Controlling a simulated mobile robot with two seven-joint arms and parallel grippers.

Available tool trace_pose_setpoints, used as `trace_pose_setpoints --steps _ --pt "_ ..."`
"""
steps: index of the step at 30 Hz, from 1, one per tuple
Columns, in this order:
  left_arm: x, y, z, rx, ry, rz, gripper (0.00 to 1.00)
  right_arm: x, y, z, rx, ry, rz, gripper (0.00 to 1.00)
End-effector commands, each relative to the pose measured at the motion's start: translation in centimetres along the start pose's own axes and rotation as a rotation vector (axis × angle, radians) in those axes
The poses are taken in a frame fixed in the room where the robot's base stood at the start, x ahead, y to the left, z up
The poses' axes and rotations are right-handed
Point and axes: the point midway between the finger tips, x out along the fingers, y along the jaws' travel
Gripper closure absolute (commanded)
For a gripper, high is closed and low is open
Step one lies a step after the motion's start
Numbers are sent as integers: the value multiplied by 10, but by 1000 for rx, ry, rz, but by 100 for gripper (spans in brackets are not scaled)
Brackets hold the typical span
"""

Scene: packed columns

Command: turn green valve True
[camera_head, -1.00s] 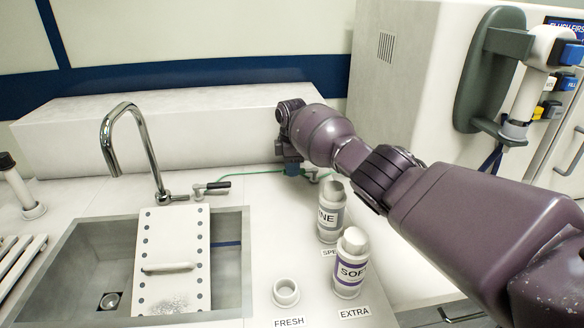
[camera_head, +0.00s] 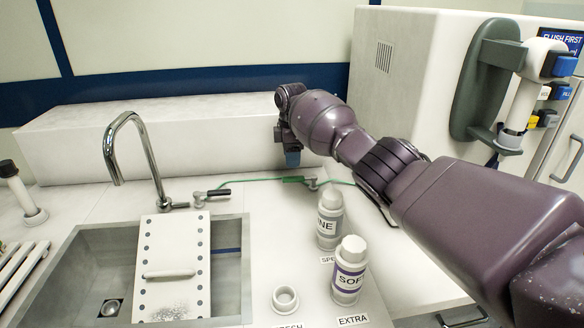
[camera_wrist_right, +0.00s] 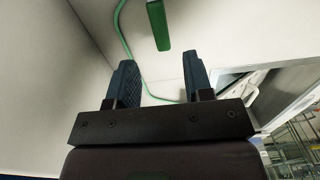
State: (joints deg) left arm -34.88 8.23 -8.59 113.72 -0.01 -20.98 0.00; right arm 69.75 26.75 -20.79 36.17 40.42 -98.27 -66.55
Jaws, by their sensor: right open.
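The green valve handle (camera_head: 294,180) shows in the head view on the counter behind the bottles, joined to a thin green hose. In the right wrist view the green handle (camera_wrist_right: 158,24) lies beyond the fingertips, roughly in line with the gap between them. My right gripper (camera_wrist_right: 160,75) is open and empty, with its two fingers apart and not touching the handle. In the head view the right gripper (camera_head: 291,158) hangs above and just behind the handle, pointing down. My left gripper is in neither view.
Two labelled bottles (camera_head: 349,272) (camera_head: 329,222) stand in front of the valve. A sink (camera_head: 232,270) with a chrome faucet (camera_head: 112,150) and a black-handled tap (camera_head: 212,193) is to the left. A large white machine (camera_head: 400,60) stands at the right. A small white cup (camera_head: 285,299) is at the front.

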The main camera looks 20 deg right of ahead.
Motion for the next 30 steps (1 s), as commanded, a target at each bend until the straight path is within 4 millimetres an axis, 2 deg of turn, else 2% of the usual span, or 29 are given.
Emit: trace_pose_setpoints --steps 1,3,9,26,30 --pt "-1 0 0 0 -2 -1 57 -12 1 0 0 1 4 53" --pt "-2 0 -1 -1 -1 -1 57 -22 0 0 0 1 3 53" --pt "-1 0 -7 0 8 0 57 -41 0 0 0 1 1 53" --pt "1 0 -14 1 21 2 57 -46 0 0 0 0 0 53" --pt "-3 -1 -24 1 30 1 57 -61 -1 0 0 3 10 53"
